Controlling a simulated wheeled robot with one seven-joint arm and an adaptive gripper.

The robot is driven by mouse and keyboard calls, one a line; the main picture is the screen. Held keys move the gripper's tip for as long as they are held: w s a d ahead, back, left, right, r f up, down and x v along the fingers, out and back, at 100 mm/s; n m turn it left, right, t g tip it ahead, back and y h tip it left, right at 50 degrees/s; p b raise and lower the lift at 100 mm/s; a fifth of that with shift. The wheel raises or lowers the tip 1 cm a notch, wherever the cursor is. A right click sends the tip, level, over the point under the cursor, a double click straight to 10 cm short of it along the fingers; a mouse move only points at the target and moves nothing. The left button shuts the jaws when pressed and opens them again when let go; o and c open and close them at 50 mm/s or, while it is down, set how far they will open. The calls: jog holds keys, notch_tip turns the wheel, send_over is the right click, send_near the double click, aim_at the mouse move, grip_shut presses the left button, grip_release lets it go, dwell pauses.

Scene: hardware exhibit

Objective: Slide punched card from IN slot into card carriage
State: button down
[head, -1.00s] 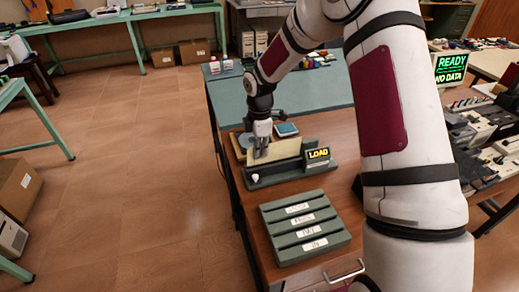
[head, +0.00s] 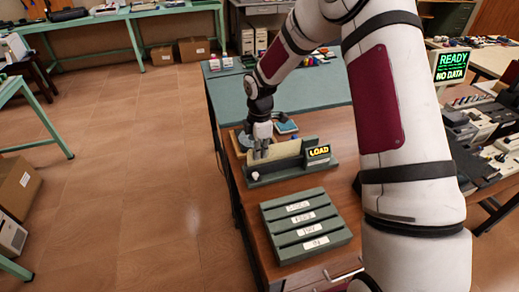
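A cream punched card (head: 288,150) stands upright on edge in the green card carriage (head: 285,178), which has a white knob at its left front and a lit LOAD sign at its right. My gripper (head: 261,155) points down at the left part of the card, its fingers overlapping the card's upper edge. Whether the fingers pinch it is too small to tell. The green slotted rack (head: 340,237) lies in front of the carriage. It has several white-labelled slots; the nearest label read IN earlier, and no card shows standing in them.
The wooden bench top (head: 255,225) holds the carriage and rack. A small blue-topped object (head: 285,127) sits close behind my gripper. A green mat (head: 300,95) lies beyond. A READY / NO DATA screen (head: 452,78) stands at right. My arm hides the bench's right side.

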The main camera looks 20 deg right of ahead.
jog(key=shift+f+b, duration=0.35)
jog(key=shift+f, duration=0.85)
jog(key=c, duration=1.7)
grip_release()
jog(key=shift+r+p, duration=1.2)
jog(key=shift+r, duration=2.85)
